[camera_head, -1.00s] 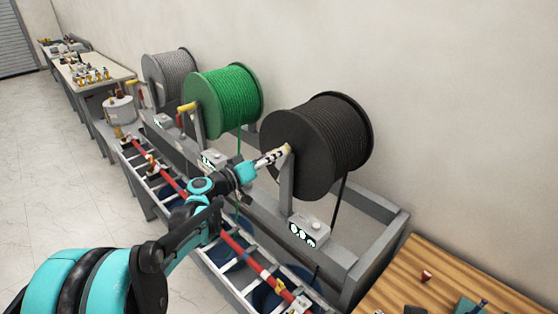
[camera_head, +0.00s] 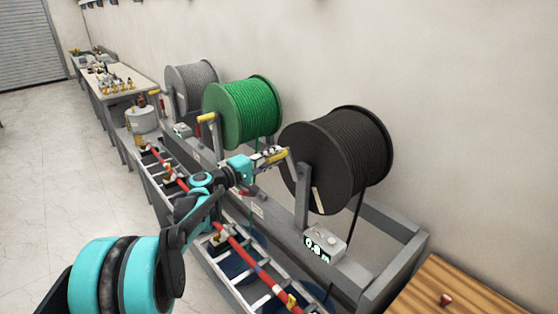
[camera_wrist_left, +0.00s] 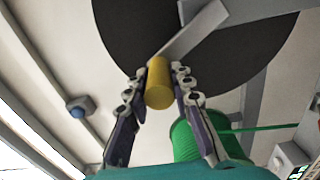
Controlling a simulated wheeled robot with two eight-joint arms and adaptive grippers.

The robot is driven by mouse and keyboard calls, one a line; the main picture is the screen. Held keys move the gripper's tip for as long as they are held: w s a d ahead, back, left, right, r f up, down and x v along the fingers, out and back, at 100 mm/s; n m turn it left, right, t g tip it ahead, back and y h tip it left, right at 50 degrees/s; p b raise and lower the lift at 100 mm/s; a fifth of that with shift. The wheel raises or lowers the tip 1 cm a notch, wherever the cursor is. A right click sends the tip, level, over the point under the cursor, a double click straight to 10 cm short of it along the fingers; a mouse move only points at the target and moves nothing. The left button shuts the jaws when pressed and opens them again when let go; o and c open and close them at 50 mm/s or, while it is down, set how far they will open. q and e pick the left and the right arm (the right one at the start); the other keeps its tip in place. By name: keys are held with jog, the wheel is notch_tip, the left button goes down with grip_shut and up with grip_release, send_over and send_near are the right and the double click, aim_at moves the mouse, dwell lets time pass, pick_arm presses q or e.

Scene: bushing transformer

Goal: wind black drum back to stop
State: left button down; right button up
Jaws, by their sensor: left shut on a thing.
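The black drum (camera_head: 350,150) sits on the grey stand at the right of the row, with black cable wound on it and one strand hanging down. Its dark flange also fills the top of the left wrist view (camera_wrist_left: 120,25). A grey crank arm (camera_wrist_left: 195,32) crosses that flange and ends in a yellow handle (camera_wrist_left: 159,90). My left gripper (camera_head: 275,156) is at this handle, left of the drum's flange. In the wrist view its two fingers (camera_wrist_left: 160,78) close on both sides of the handle. My right gripper is not in view.
A grey meter box (camera_head: 325,245) with a small lit display stands below the drum; its digits are hard to read. A green drum (camera_head: 243,110) and a grey drum (camera_head: 190,88) stand to the left. A ladder-like rack (camera_head: 235,255) and a wooden table (camera_head: 465,295) are in front.

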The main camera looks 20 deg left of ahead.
pick_arm(q)
jog(key=a+f+n, duration=0.1)
jog(key=w+n+b, duration=0.1)
jog(key=n, duration=0.1)
jog(key=shift+a+f, duration=0.35)
jog(key=shift+a, duration=0.05)
jog(key=shift+w+a+f, duration=0.25)
jog(key=shift+f, duration=0.2)
jog(key=shift+f, duration=0.1)
jog(key=c, duration=1.3)
grip_release()
jog(key=v, duration=1.2)
